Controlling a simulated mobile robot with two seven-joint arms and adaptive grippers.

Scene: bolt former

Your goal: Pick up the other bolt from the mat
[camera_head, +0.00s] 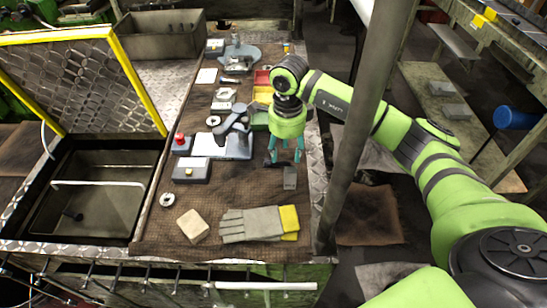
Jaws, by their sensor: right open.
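My right gripper (285,150) has teal fingers and comes down from the right arm over the brown mat (245,193) on the bench. Its fingers are apart and point down, just behind a small grey block (290,178). A small dark shape shows beside the left finger; I cannot tell what it is. No bolt can be made out clearly; one may be hidden by the fingers or too small to see. My left gripper is not in view.
Grey-and-yellow gloves (255,224), a beige block (193,226) and a washer-like ring (167,199) lie at the front. A grey device (234,143) stands left of the gripper. A grey post (358,130) rises to its right. An open sink-like bin (95,205) is at left.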

